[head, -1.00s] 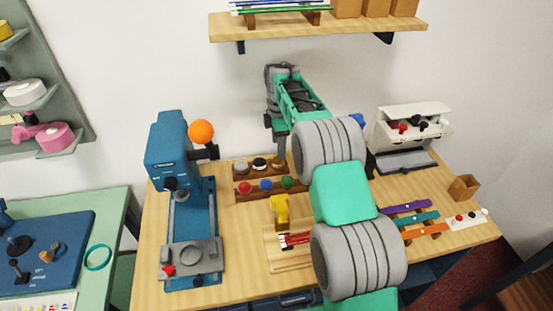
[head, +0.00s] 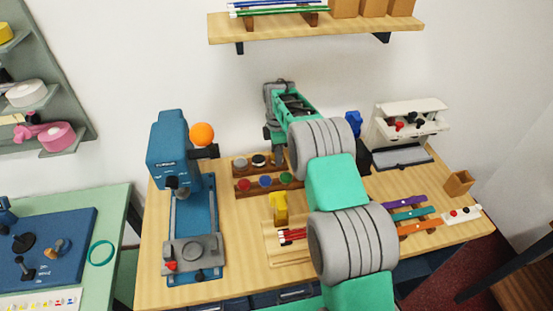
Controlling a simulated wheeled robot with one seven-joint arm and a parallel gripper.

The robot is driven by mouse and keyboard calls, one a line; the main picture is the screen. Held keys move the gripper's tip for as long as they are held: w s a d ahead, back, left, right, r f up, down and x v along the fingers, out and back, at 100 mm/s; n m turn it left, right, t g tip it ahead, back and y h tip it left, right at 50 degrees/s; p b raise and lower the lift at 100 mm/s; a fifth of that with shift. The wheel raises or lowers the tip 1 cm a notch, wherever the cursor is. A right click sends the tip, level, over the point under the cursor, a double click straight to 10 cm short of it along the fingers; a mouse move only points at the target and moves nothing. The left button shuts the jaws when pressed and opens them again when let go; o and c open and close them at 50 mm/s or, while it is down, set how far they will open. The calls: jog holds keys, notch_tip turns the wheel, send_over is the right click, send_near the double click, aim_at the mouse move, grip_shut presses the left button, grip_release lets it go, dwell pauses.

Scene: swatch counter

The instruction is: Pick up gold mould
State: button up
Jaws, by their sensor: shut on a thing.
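My gripper (head: 277,157) points down at the right end of the back row of a wooden two-row rack. It is shut on a small gold-brown piece, the gold mould (head: 277,162), which is mostly hidden by the fingers. It is too small to tell whether the mould is clear of the rack. The rack's back row also holds a grey mould (head: 239,163) and a black-and-white one (head: 258,161). Its front row holds red (head: 243,184), blue (head: 265,181) and green (head: 286,178) ones.
A blue press (head: 172,150) with an orange ball (head: 202,134) stands left of the rack. A yellow object (head: 280,208) stands in front of it. A white stand (head: 410,112) and coloured strips (head: 410,214) are at right. A shelf (head: 320,28) hangs above.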

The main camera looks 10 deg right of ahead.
grip_shut()
jog(key=shift+r, duration=0.15)
jog(key=shift+r, duration=0.25)
notch_tip(320, 180, up, 3)
jog(key=shift+f+b, duration=0.2)
jog(key=shift+b, duration=0.3)
jog(key=s+r+b, duration=0.4)
jog(key=s+r, duration=0.5)
jog(key=s, duration=0.5)
jog(key=shift+r+b, duration=0.35)
jog(key=shift+b, duration=0.05)
